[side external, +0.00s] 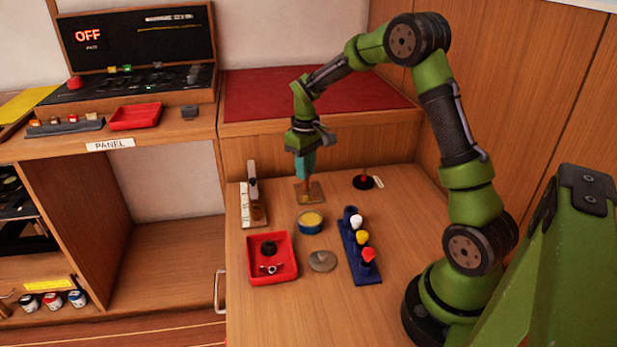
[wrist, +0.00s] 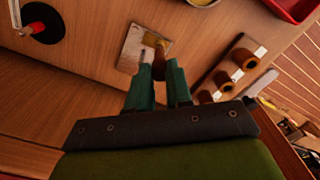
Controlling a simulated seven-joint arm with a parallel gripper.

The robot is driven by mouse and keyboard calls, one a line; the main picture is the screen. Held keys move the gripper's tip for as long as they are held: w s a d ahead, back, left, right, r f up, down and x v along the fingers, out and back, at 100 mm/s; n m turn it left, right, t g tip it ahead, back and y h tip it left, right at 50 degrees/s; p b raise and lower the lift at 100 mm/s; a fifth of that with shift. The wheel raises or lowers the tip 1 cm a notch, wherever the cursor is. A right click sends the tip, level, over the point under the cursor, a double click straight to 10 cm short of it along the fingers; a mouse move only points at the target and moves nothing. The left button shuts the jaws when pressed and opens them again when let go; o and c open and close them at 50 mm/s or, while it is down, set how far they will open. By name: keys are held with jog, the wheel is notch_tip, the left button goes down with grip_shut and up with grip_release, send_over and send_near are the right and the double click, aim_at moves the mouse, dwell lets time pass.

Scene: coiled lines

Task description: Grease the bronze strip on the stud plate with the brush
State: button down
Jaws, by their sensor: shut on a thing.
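My gripper (side external: 305,172) has teal fingers pointing down and is shut on a brush (side external: 306,188) with a brownish handle. In the wrist view my gripper (wrist: 160,80) holds the brush (wrist: 161,54) between its fingertips, over the stud plate. The small stud plate (side external: 316,195) lies flat on the table below my gripper; it also shows in the wrist view (wrist: 132,47). A yellowish patch, seemingly the bronze strip (wrist: 151,39), is on it beside the brush. I cannot tell whether the bristles touch it.
A blue-sided tin with yellow contents (side external: 311,221) stands in front of the plate. A red tray (side external: 272,281), grey disc (side external: 322,262) and blue rack with coloured knobs (side external: 357,250) are nearer. A wooden block with bronze cylinders (wrist: 233,68) and a black disc with red peg (side external: 364,182) flank the plate.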

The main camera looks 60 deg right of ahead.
jog(key=shift+s+d, duration=0.15)
jog(key=shift+d, duration=0.05)
jog(key=shift+s+d, duration=0.4)
jog(key=shift+d, duration=0.05)
dwell(0.4)
jog(key=shift+s+d, duration=0.4)
jog(key=shift+s, duration=0.05)
jog(key=shift+w, duration=0.1)
jog(key=shift+w+a, duration=0.45)
jog(key=shift+a, duration=0.05)
jog(key=shift+a, duration=0.1)
jog(key=shift+w+a, duration=0.45)
jog(key=shift+w, duration=0.05)
